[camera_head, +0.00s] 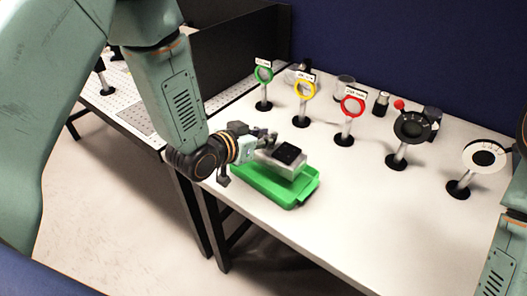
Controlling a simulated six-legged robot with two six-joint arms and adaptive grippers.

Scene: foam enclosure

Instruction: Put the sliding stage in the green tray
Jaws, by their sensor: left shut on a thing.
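The sliding stage (284,157) is a light grey block with a black square top. It is at the green tray (262,194), over its back part; I cannot tell whether it touches the tray floor. The tray lies near the left front edge of the white table. My left gripper (268,143) is shut on the stage at its left side, and its fingers are partly hidden. My right arm (505,262) shows only at the right edge, and its gripper is out of view.
Stands with a green ring (263,74), a yellow ring (304,89) and a red ring (352,106) line the white table (350,230). A dark disc mount (411,126) and a white disc mount (484,158) stand at right. The front middle of the table is clear.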

